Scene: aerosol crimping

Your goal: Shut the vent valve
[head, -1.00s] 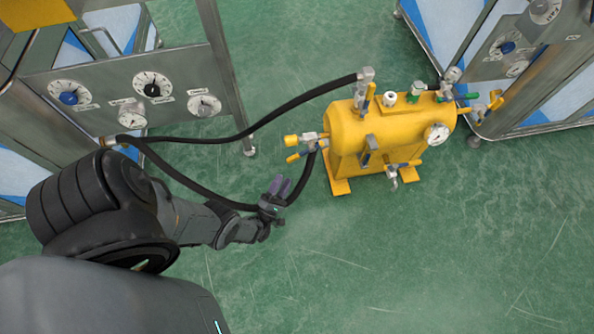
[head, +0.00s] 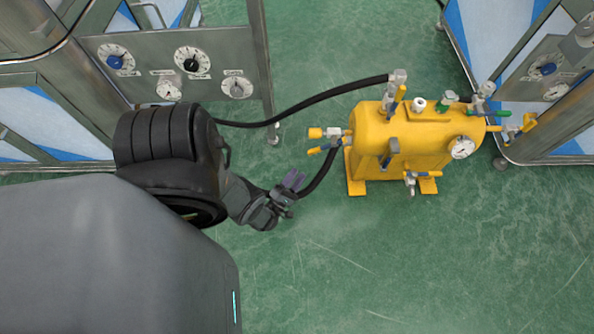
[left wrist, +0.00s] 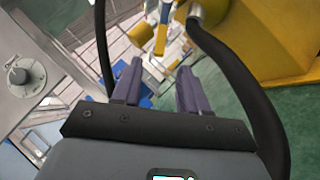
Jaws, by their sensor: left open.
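A yellow tank (head: 405,135) stands on the floor right of centre in the head view and carries several valves. A valve with a yellow lever (head: 322,150) is on its left end, and one with an upright yellow lever (head: 397,101) is on top. I cannot tell which is the vent valve. My left gripper (head: 296,180) is open and empty, below and left of the left-end valve, apart from it. My right gripper is not in view.
A black hose (head: 305,106) runs to the tank's top; another (head: 320,178) runs from its left end close behind my left gripper and beside it in the left wrist view. Metal frames with dial panels (head: 165,62) stand at left and right. Green floor below the tank is clear.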

